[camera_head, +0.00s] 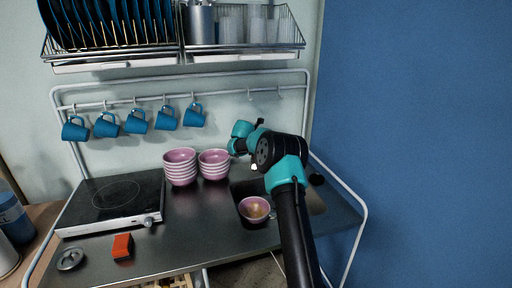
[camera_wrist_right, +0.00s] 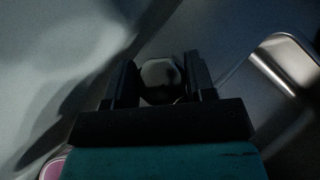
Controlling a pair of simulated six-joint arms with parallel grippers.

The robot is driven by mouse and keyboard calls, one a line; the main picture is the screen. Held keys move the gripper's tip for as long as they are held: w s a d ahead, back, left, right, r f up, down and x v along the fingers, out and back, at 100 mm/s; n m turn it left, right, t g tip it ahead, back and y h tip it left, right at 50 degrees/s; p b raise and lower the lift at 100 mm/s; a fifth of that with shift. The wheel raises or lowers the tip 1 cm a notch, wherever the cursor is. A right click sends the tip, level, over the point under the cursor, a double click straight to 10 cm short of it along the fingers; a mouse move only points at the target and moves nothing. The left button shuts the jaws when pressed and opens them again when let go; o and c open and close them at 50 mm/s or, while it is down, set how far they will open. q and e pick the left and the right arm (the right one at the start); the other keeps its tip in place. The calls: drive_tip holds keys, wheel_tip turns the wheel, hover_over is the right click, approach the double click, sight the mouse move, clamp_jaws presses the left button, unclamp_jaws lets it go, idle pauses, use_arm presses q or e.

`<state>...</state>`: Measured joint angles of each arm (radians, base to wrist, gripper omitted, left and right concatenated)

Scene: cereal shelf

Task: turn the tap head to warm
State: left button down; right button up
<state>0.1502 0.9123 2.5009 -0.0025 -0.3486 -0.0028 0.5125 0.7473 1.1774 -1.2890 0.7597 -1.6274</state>
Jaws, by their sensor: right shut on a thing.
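In the right wrist view, a dark, shiny, rounded tap head (camera_wrist_right: 160,72) sits between the two black fingers of my right gripper (camera_wrist_right: 161,84). The gripper is shut on it. In the head view, my right arm reaches from the bottom to the back right of the counter, and its links hide the gripper and most of the tap. I cannot tell from these views which way the tap head is turned. My left gripper is in neither view.
A pink bowl (camera_head: 254,208) with something brownish inside stands by the sink (camera_head: 312,204). Two stacks of pink bowls (camera_head: 180,168) stand left of my arm. A hotplate (camera_head: 114,205), an orange sponge (camera_head: 122,247) and hanging blue mugs (camera_head: 137,122) are further left.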

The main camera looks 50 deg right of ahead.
drive_tip(key=c, duration=0.6)
drive_tip(key=shift+n+t, duration=0.3)
drive_tip(key=shift+n, duration=0.1)
drive_tip(key=o, duration=1.2)
drive_tip(key=shift+o, duration=0.2)
drive_tip(key=v, duration=1.7)
drive_tip(key=shift+r, duration=0.25)
